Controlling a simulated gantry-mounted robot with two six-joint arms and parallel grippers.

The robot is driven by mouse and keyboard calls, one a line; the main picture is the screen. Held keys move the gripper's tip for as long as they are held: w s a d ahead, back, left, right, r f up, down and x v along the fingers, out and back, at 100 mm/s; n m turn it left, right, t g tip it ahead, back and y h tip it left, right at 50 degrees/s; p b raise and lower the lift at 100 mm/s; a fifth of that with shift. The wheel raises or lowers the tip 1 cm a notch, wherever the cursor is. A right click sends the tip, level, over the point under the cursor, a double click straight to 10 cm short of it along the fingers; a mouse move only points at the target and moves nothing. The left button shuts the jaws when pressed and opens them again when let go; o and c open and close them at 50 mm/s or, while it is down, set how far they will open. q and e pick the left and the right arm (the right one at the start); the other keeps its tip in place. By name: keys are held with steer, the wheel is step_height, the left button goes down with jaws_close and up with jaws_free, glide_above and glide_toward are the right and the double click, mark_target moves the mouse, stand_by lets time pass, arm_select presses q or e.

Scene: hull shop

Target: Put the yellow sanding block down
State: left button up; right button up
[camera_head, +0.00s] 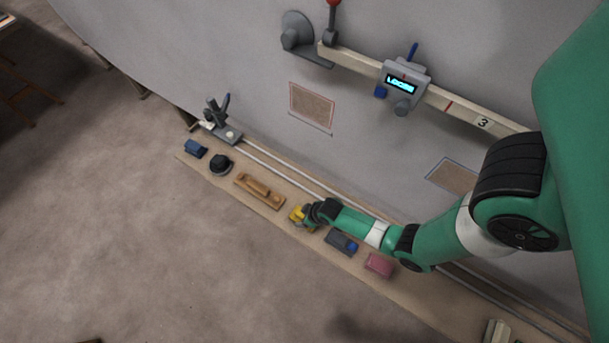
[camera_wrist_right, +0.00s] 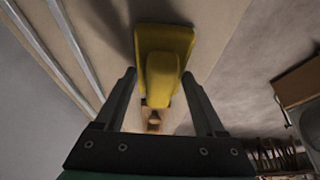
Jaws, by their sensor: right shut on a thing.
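The yellow sanding block (camera_head: 296,215) is over the long tan shelf along the wall, between a wooden-handled tool and a grey-blue block. My right gripper (camera_head: 306,214) is at it and covers part of it. In the right wrist view the yellow sanding block (camera_wrist_right: 164,40) has a broad flat base and a raised grip, which lies between the fingers of my right gripper (camera_wrist_right: 158,76). The gripper is shut on it. A dark shadow falls beside the block; I cannot tell whether its underside touches the shelf. My left gripper is not in view.
On the shelf (camera_head: 400,287) are a blue block (camera_head: 195,148), a black round tool (camera_head: 220,163), the wooden-handled tool (camera_head: 260,190), the grey-blue block (camera_head: 340,241) and a pink block (camera_head: 379,264). A rail with a display unit (camera_head: 402,84) crosses the grey wall above.

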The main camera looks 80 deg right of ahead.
steer(key=shift+f, duration=0.25)
steer(key=o, duration=1.2)
steer(key=shift+r, duration=0.1)
steer(key=shift+c, duration=0.2)
steer(key=p+v, duration=0.7)
steer(key=v, duration=0.5)
steer(key=shift+r+p, duration=0.15)
steer(key=shift+p, duration=0.25)
